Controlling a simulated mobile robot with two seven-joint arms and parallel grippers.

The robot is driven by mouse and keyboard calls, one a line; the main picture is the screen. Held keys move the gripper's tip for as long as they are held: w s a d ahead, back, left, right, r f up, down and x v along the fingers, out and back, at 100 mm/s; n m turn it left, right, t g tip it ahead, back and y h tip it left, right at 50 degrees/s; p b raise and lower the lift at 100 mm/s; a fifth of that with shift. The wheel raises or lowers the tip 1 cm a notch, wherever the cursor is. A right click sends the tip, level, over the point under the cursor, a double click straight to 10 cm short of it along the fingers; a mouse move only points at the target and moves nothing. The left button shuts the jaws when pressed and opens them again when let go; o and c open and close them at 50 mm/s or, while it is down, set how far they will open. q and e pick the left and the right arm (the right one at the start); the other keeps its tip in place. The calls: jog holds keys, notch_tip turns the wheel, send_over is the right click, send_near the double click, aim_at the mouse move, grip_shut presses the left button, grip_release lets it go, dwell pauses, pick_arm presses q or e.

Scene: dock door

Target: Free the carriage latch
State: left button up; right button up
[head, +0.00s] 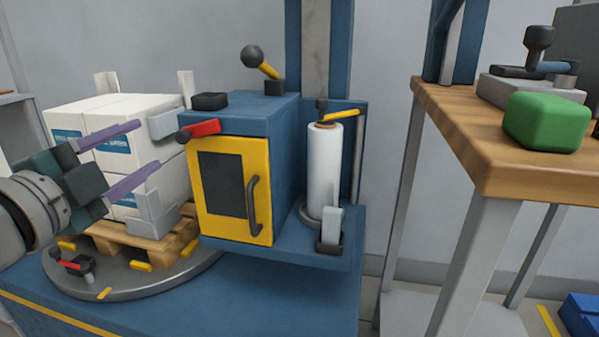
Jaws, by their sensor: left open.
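A blue carriage (272,130) with a yellow-framed door (262,190) stands at centre against a blue mast (316,50). A red lever with a black knob (203,129) sits at its upper left front edge. A yellow lever with a black ball (262,66) stands tilted on a black block on top. Which one is the carriage latch, I cannot tell. My left gripper (149,144) comes in from the left. Its purple fingers are spread and empty, in front of the white boxes and left of the red lever. My right gripper is out of view.
White boxes (96,104) stand on a wooden pallet (110,241) on a round turntable (190,277). A white film roll (325,170) stands right of the door. A wooden bench (455,140) with a green block (546,121) is at right. Floor between carriage and bench looks clear.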

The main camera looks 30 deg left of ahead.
aim_at(180, 138)
pick_arm(q)
jog(key=shift+m+h, duration=0.3)
jog(key=x, duration=0.3)
jog(key=f+x, duration=0.1)
jog(key=x, duration=0.6)
jog(key=shift+w+f+b, duration=0.1)
jog(key=shift+f+b, duration=0.15)
jog(key=shift+b, duration=0.05)
grip_shut()
